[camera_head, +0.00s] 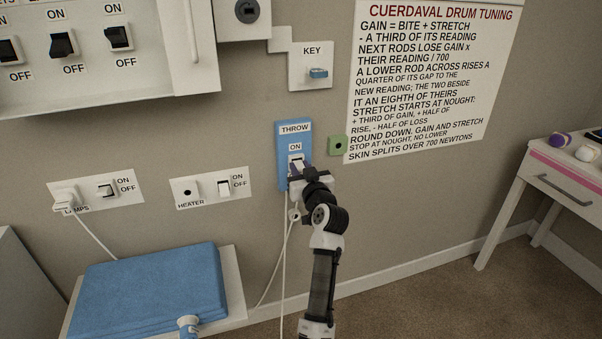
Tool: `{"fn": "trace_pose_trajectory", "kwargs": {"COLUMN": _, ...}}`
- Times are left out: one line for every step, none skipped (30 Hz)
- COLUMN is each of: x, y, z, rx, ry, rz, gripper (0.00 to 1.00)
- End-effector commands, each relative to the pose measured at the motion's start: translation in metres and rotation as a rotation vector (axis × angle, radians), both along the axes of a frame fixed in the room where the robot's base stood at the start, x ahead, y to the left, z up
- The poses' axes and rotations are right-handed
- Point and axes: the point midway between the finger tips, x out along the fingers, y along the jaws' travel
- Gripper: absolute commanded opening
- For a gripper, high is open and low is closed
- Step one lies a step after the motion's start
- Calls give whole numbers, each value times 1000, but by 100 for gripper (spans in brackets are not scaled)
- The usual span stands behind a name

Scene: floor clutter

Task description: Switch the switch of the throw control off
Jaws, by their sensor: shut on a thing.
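The throw control (283,150) is a blue panel on the wall, labelled THROW at the top with ON below. Its switch (297,162) sits in a pale plate under the ON label and is mostly covered by my gripper. My gripper (298,172) reaches up from below, shut on the switch at the panel's lower half. Any lower label is hidden behind it, and the switch's exact position cannot be told.
A green block (338,145) is on the wall just right of the panel. A white cord (285,260) hangs below it. A blue folded cloth (150,292) lies on a low stand at lower left. A white desk (565,180) stands right. Carpet between is clear.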

Motion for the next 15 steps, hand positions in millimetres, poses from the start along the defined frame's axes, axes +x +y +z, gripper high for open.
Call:
{"fn": "trace_pose_trajectory", "kwargs": {"x": 0, "y": 0, "z": -8, "rx": 5, "ry": -19, "rz": -1, "gripper": 2}}
{"fn": "trace_pose_trajectory", "kwargs": {"x": 0, "y": 0, "z": -9, "rx": 8, "ry": -29, "rz": -1, "gripper": 2}}
{"fn": "trace_pose_trajectory", "kwargs": {"x": 0, "y": -1, "z": -9, "rx": 14, "ry": -43, "rz": -1, "gripper": 2}}
{"fn": "trace_pose_trajectory", "kwargs": {"x": 0, "y": -1, "z": -9, "rx": 17, "ry": -52, "rz": -1, "gripper": 2}}
{"fn": "trace_pose_trajectory", "kwargs": {"x": 0, "y": -1, "z": -10, "rx": 19, "ry": -62, "rz": -1, "gripper": 2}}
{"fn": "trace_pose_trajectory", "kwargs": {"x": 0, "y": 0, "z": -11, "rx": 23, "ry": -74, "rz": -1, "gripper": 2}}
{"fn": "trace_pose_trajectory", "kwargs": {"x": 0, "y": 0, "z": -11, "rx": 26, "ry": -84, "rz": -1, "gripper": 2}}
{"fn": "trace_pose_trajectory", "kwargs": {"x": 0, "y": 0, "z": -11, "rx": 30, "ry": -94, "rz": -1, "gripper": 2}}
{"fn": "trace_pose_trajectory", "kwargs": {"x": 0, "y": 0, "z": -11, "rx": 33, "ry": -108, "rz": -1, "gripper": 2}}
{"fn": "trace_pose_trajectory", "kwargs": {"x": 0, "y": 0, "z": -12, "rx": 36, "ry": -117, "rz": 0, "gripper": 2}}
{"fn": "trace_pose_trajectory", "kwargs": {"x": 0, "y": 0, "z": -12, "rx": 39, "ry": -125, "rz": 0, "gripper": 2}}
{"fn": "trace_pose_trajectory", "kwargs": {"x": 0, "y": 0, "z": -13, "rx": 42, "ry": -138, "rz": 0, "gripper": 2}}
{"fn": "trace_pose_trajectory", "kwargs": {"x": 0, "y": 0, "z": -13, "rx": 45, "ry": -147, "rz": 0, "gripper": 2}}
{"fn": "trace_pose_trajectory", "kwargs": {"x": 0, "y": 0, "z": -13, "rx": 49, "ry": -157, "rz": 0, "gripper": 2}}
{"fn": "trace_pose_trajectory", "kwargs": {"x": 0, "y": 0, "z": -14, "rx": 53, "ry": -169, "rz": 0, "gripper": 2}}
